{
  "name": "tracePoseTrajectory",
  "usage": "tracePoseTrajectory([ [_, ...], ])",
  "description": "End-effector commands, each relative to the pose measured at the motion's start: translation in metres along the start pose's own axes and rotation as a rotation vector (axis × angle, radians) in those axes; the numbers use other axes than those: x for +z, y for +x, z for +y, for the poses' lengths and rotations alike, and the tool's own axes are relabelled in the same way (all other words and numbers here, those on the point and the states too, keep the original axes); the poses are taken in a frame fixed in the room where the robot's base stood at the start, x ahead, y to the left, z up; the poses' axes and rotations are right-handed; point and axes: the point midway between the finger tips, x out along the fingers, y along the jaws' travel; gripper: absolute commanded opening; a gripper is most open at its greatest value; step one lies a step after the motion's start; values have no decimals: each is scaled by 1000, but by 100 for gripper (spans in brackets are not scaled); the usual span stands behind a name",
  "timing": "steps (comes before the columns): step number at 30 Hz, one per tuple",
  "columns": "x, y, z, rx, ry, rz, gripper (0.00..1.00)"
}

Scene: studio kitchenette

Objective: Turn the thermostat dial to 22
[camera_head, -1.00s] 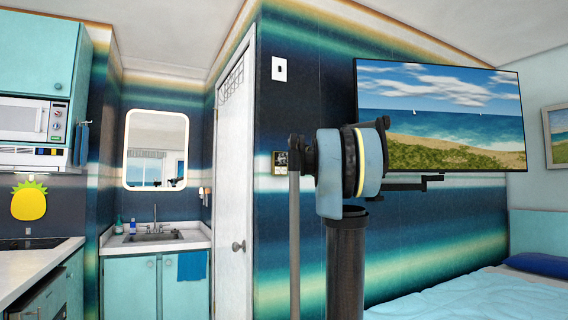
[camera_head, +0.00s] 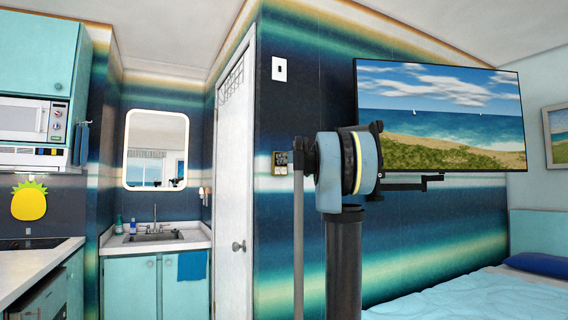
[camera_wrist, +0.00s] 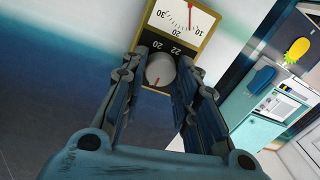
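The thermostat (camera_head: 280,164) is a small gold-framed panel on the striped wall, left of my arm in the head view. In the wrist view the thermostat (camera_wrist: 201,43) appears upside down, with a white gauge and red needle above a black panel marked 20 and 22. Its round grey dial (camera_wrist: 161,69) has a small red mark at its lower left, away from the printed numbers. My gripper (camera_wrist: 161,66) is open, with one finger on each side of the dial. Narrow gaps seem to show; contact is unclear. The gripper is mostly hidden in the head view.
A wall-mounted screen (camera_head: 450,115) on a bracket is just right of my arm. A white door (camera_head: 233,190) stands left of the thermostat, with a light switch (camera_head: 279,69) above. A bed (camera_head: 480,297) lies at lower right.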

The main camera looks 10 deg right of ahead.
Motion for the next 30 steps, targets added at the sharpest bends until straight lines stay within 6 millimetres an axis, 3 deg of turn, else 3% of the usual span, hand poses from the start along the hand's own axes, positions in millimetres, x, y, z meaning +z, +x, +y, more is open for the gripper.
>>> tracePoseTrajectory([
  [14,0,0,0,1,93,6,4],
  [30,1,0,1,8,563,37,4],
])
